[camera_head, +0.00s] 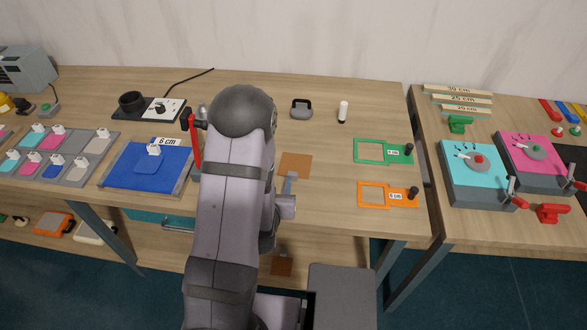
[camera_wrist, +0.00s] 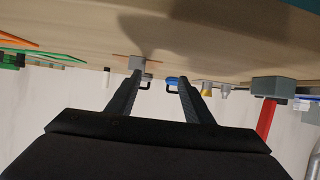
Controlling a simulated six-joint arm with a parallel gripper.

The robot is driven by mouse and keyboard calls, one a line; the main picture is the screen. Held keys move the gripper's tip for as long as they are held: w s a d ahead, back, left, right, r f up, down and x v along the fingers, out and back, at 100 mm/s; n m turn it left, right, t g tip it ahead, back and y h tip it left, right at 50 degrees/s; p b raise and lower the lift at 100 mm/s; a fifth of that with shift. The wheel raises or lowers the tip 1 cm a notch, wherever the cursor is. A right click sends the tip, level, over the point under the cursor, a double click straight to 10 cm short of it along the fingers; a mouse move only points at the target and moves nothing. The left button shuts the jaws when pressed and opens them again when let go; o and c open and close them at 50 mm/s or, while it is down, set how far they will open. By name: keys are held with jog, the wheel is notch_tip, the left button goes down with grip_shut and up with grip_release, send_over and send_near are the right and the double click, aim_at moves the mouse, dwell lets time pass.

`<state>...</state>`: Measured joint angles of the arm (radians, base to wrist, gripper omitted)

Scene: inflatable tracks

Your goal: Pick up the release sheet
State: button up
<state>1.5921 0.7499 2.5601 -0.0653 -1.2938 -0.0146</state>
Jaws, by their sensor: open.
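A flat brown square sheet (camera_head: 296,165), which I take to be the release sheet, lies on the workbench just right of my arm. A grey-blue piece overlaps its lower edge in the head view; I cannot tell what it is. In the wrist view the sheet shows nearly edge-on as a thin brown line (camera_wrist: 151,60), with a small grey block by it. My gripper (camera_wrist: 156,82) is open, with nothing between its two dark fingers. It is near the sheet and low over the bench. In the head view my arm hides most of the gripper.
A green frame (camera_head: 369,150) and an orange frame (camera_head: 371,195) lie to the right. A blue pad (camera_head: 150,170) lies to the left. A dark-handled block (camera_head: 301,109) and a white cylinder (camera_head: 343,112) stand behind. Another brown piece (camera_head: 282,266) lies on the lower shelf.

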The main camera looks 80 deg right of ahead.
aim_at(292, 172)
jog(key=s, duration=0.2)
jog(key=s+m+g, duration=0.1)
jog(key=shift+s+r+h, duration=0.15)
jog(key=shift+s+h, duration=0.15)
jog(key=shift+s, duration=0.1)
jog(key=shift+d+f+b, duration=0.35)
jog(key=shift+d+b, duration=0.2)
jog(key=shift+b, duration=0.4)
jog(key=shift+d+b, duration=0.4)
jog(key=shift+b, duration=0.1)
jog(key=shift+d+p, duration=0.4)
jog(key=shift+d, duration=0.1)
jog(key=shift+p+x, duration=0.75)
jog(key=shift+x, duration=1.45)
jog(key=shift+s, duration=0.15)
jog(key=shift+a, duration=0.1)
jog(key=c, duration=1.1)
